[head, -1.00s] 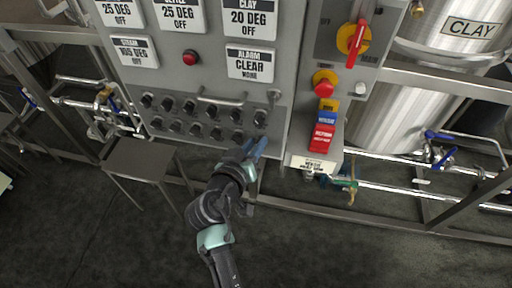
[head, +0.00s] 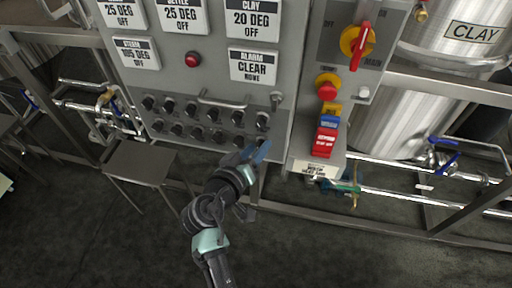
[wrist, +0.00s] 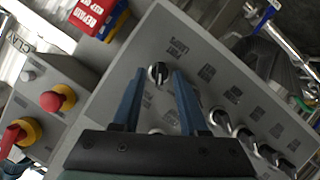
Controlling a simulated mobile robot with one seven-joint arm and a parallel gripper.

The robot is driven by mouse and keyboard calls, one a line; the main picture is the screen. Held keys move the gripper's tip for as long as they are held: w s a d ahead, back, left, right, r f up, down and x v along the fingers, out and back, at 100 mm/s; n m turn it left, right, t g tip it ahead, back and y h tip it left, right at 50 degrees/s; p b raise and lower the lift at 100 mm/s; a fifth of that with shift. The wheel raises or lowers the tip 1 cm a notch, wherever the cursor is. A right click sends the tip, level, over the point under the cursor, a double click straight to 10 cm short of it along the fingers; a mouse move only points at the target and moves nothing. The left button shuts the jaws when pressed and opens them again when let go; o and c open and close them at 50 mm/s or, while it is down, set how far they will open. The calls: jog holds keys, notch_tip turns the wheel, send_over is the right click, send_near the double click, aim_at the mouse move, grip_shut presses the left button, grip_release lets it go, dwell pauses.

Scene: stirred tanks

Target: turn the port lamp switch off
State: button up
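The switch panel (head: 205,118) on the grey cabinet carries rows of small black rotary switches. My gripper (head: 257,152) is at the lower right corner of this panel in the head view. In the wrist view my gripper (wrist: 158,75) is open, its two blue fingers apart. One black switch knob (wrist: 158,73) with a pale pointer line shows between the fingertips. I cannot tell whether the fingers touch it. The gripper hides part of the panel's lower edge.
A red emergency button (head: 327,88), a red-and-yellow main switch (head: 357,42) and coloured tags (head: 325,140) are on the box to the right. A handle bar (head: 222,101) sits above the switches. A small metal stool (head: 137,163) stands at left.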

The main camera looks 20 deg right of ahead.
jog(key=v, duration=1.3)
jog(key=shift+r, duration=0.1)
jog(key=w+a+r+t+y+p, duration=0.1)
jog(key=w+r+t+y+p, duration=0.15)
jog(key=r, duration=0.65)
jog(key=w+a+r+t+y+p, duration=0.1)
jog(key=w+a+r+t, duration=0.15)
jog(key=r, duration=0.75)
jog(key=w+r+t+y+p, duration=0.1)
jog(key=w+r+t, duration=0.2)
jog(key=r, duration=0.6)
jog(key=s+a+r+n+t+y+p, duration=0.1)
jog(key=s+r+t+y, duration=0.1)
jog(key=r, duration=0.8)
jog(key=s+a+r+t+y+p, duration=0.1)
jog(key=s+r+t, duration=0.3)
jog(key=r, duration=0.6)
jog(key=s+a+r+n+t+y+p, duration=0.1)
jog(key=s+r+t+y+p, duration=0.1)
jog(key=s+r, duration=0.4)
notch_tip(320, 180, up, 5)
jog(key=shift+s+n+t+y, duration=0.2)
jog(key=shift+n+t+y, duration=0.15)
jog(key=shift+t, duration=0.45)
